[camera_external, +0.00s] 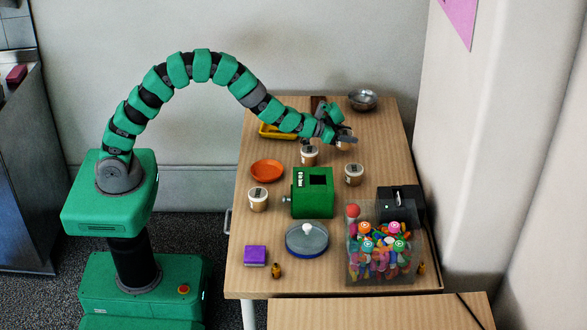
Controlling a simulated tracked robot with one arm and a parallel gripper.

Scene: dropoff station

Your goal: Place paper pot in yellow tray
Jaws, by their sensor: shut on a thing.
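My gripper (345,138) is over the back right part of the table, shut on a small paper pot (344,144). The fingers hide much of this pot, and I cannot tell its height above the table. The yellow tray (268,133) lies at the back left of the table, left of my gripper and partly hidden behind my arm. Similar pots with pale lids and brown sides stand on the table: one (310,157) below my wrist, one (354,175) right of centre, and one (258,201) at the left edge.
An orange plate (267,170), a green box (313,194) and a lidded round dish (307,240) occupy the middle and front. A clear bin of colourful pieces (381,255) and a black device (401,204) are at right. A metal bowl (363,99) sits at the back.

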